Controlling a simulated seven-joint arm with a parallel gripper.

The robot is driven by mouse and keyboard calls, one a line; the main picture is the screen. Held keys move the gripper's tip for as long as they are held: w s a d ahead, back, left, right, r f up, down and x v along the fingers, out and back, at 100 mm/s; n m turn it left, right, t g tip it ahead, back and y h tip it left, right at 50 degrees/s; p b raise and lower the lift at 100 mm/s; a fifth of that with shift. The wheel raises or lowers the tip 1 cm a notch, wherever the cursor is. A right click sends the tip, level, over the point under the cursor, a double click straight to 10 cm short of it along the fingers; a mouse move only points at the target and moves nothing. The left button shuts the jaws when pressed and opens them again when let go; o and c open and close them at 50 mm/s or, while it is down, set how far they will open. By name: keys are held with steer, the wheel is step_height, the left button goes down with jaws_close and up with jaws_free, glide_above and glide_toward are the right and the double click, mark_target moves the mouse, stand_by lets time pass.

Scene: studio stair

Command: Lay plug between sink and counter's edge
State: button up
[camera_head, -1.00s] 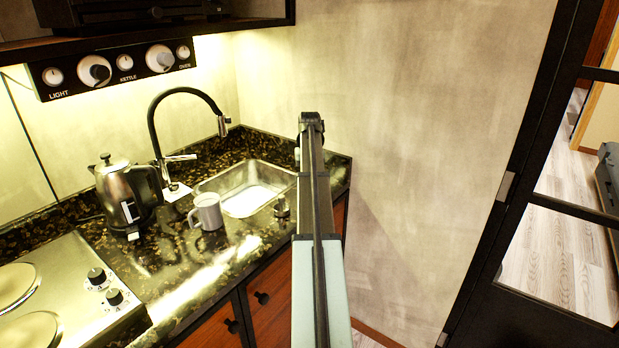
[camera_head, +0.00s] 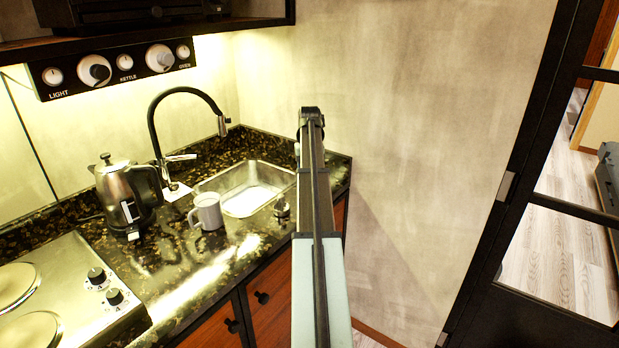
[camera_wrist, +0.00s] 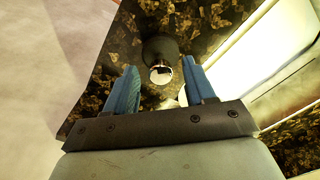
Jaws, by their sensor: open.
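The plug (camera_head: 282,209) is a small dark piece with a shiny metal part. It rests on the dark speckled counter (camera_head: 262,226) between the sink (camera_head: 246,192) and the counter's front edge. In the wrist view the plug (camera_wrist: 160,50) shows its round chrome end toward the camera. My gripper (camera_wrist: 159,65) is open, with its two blue fingers apart and the plug in line with the gap between them. I see no finger touching it. The head view hides the fingers behind my arm. The bright sink basin (camera_wrist: 262,50) is to the right in the wrist view.
A grey mug (camera_head: 208,212) stands on the counter left of the plug, with a metal kettle (camera_head: 126,192) farther left. The black faucet (camera_head: 152,130) arches behind the sink. A hob (camera_head: 60,290) is at the lower left. A bare wall (camera_head: 400,130) borders the counter on the right.

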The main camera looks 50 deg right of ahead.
step_height(320, 180, up, 10)
steer(key=shift+r, duration=0.2)
